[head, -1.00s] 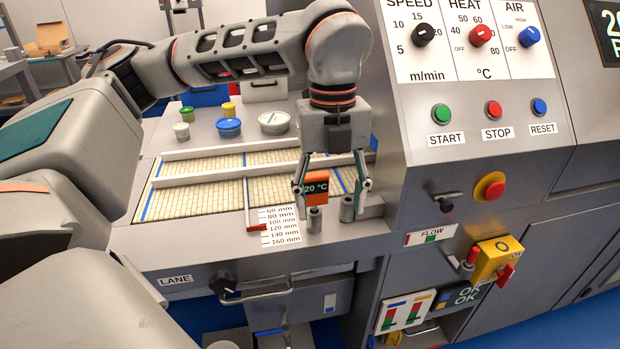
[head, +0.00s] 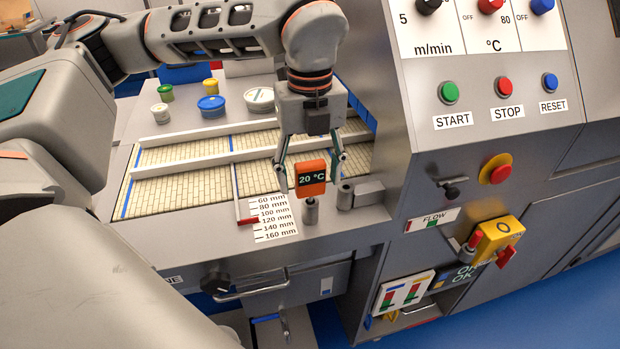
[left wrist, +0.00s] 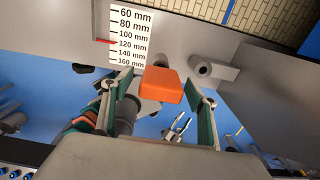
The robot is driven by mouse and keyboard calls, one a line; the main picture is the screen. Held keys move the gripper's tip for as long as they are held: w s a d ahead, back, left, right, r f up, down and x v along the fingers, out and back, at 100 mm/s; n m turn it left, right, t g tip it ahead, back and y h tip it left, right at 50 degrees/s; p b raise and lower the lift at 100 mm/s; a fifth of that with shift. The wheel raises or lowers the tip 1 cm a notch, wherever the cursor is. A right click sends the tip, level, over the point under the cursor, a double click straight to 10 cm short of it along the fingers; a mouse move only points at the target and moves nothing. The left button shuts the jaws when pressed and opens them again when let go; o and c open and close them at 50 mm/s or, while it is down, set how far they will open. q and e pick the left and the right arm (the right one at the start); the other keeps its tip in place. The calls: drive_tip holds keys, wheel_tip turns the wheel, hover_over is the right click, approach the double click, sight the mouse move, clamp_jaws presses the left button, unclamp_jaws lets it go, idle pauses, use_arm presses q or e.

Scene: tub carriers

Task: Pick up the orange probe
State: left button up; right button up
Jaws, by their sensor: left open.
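The orange probe (head: 310,178) has a dark display reading 20 °C. It sits upright at the top of a short grey post (head: 310,211) on the machine's front ledge. My left gripper (head: 308,184) points down over it, open, with one finger on each side of the probe. In the left wrist view the probe (left wrist: 162,85) lies between the two green-padded fingers, with a visible gap on each side.
A second grey post (head: 345,195) stands just right of the probe. A millimetre scale (head: 272,219) lies to the left. Behind is a tiled belt (head: 180,190) with white rails, and several tubs (head: 211,106) stand farther back. The control panel (head: 500,155) rises on the right.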

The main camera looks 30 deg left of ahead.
sight(310, 186)
use_arm(q)
wheel_tip(310, 186, down, 3)
drive_tip(key=shift+f, duration=0.15)
drive_tip(key=c, duration=1.2)
drive_tip(key=shift+w, duration=0.1)
drive_tip(key=shift+c, duration=0.2)
